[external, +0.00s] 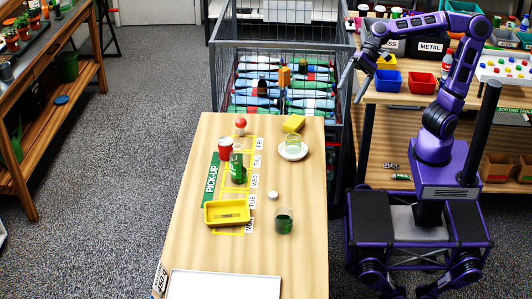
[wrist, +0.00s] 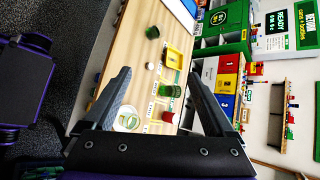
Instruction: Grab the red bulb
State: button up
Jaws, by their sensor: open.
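The red bulb (external: 240,125), with a red top and pale base, stands near the far end of the wooden table, beyond the red can. My gripper (external: 350,92) is raised to the right of the table, well apart from the bulb. Its fingers are spread and empty, as the wrist view (wrist: 158,76) also shows.
A red can (external: 225,148) and a green bottle (external: 237,168) stand close to the bulb. A yellow sponge (external: 294,123), a glass on a white plate (external: 293,151), a yellow tray (external: 227,212) and a green glass (external: 284,220) share the table. A wire cage of bottles (external: 283,38) stands behind.

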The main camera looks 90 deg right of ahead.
jog(key=w+r+m+t+y+b, duration=0.1)
jog(key=w+r+m+t, duration=0.3)
jog(key=w+m, duration=0.55)
jog(key=w+r+m+t+y+b, duration=0.1)
jog(key=w+r+m+t, duration=0.1)
jog(key=w+r+m, duration=0.6)
jog(key=w+d+f+h+p, duration=0.15)
jog(key=w+d+f, duration=0.25)
jog(key=f, duration=0.5)
jog(key=w+d+f+h, duration=0.3)
jog(key=w+d+f, duration=0.15)
jog(key=f, duration=0.55)
jog(key=d+f+m+t+h, duration=0.1)
jog(key=d+f+m+h, duration=0.2)
jog(key=d+f, duration=1.15)
send_near(234, 136)
jog(key=shift+n, duration=0.25)
jog(key=w, duration=0.1)
jog(key=w+a+r, duration=0.1)
jog(key=w, duration=0.2)
jog(key=shift+a+r, duration=0.3)
jog(key=shift+r, duration=0.1)
jog(key=shift+d+x, duration=0.15)
jog(key=shift+x, duration=1.2)
jog(key=shift+d+x, duration=0.15)
jog(key=shift+x, duration=1.25)
jog(key=shift+y, duration=0.25)
